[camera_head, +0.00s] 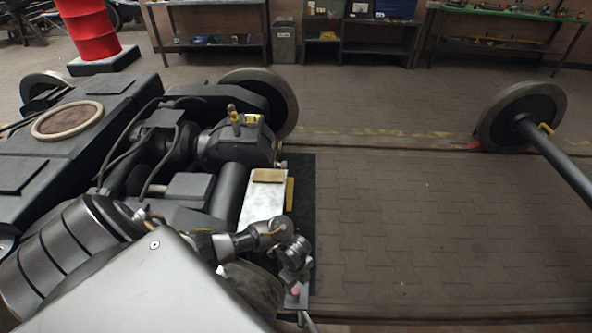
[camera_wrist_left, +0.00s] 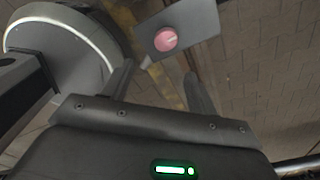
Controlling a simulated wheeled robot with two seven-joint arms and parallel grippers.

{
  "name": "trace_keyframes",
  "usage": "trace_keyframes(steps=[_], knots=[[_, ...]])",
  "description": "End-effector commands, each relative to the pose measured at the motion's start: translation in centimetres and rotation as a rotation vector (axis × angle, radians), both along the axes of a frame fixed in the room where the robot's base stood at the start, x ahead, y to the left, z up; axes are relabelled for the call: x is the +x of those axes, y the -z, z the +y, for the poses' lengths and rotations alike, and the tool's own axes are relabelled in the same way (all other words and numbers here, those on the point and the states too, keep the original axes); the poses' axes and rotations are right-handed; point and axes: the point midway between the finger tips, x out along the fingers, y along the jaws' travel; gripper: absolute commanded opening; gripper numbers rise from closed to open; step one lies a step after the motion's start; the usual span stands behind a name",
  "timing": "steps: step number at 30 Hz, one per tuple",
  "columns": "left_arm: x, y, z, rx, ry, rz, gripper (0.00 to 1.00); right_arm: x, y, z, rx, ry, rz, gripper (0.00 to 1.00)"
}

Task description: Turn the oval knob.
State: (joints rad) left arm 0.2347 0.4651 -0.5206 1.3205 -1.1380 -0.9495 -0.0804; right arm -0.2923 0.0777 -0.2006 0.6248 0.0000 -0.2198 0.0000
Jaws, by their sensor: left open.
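The oval knob (camera_wrist_left: 166,39) is pink-red and sits on a flat grey plate (camera_wrist_left: 190,28) in the left wrist view. In the head view the knob is a small pink spot (camera_head: 296,291) near the bottom centre, below my left wrist. My left gripper (camera_wrist_left: 162,86) is open, with a dark finger on either side and nothing between them. The knob lies beyond the fingertips, apart from them as far as I can tell. In the head view the arm partly covers this area, and the fingers are hard to make out. My right gripper is not in view.
The dark bogie frame (camera_head: 60,145) with hoses and a motor fills the left. A wheel (camera_head: 262,95) stands behind it, and a wheelset (camera_head: 520,115) stands at right. A red drum (camera_head: 88,30) and benches are at the back. The paved floor (camera_head: 420,220) at centre right is clear.

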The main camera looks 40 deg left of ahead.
Motion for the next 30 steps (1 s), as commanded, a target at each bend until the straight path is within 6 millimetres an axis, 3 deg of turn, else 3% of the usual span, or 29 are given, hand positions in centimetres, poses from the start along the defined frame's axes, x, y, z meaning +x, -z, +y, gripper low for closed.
trace_keyframes(steps=[3, 8, 11, 24, 30], knots=[[0.7, -1.5, 1.1, 0.043, 0.082, -0.004, 0.59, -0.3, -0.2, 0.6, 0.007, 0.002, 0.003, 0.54], [0.7, -1.3, 1.2, 0.048, 0.095, -0.001, 0.59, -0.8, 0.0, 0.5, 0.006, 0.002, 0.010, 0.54], [0.7, -0.2, 1.2, 0.047, 0.094, 0.001, 0.59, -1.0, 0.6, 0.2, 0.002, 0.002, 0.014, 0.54], [0.7, 7.5, 1.1, 0.046, 0.091, 0.000, 0.59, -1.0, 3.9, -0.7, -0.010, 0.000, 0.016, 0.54], [0.7, 9.1, 1.2, 0.046, 0.090, -0.002, 0.59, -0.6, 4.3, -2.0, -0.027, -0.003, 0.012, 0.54]])
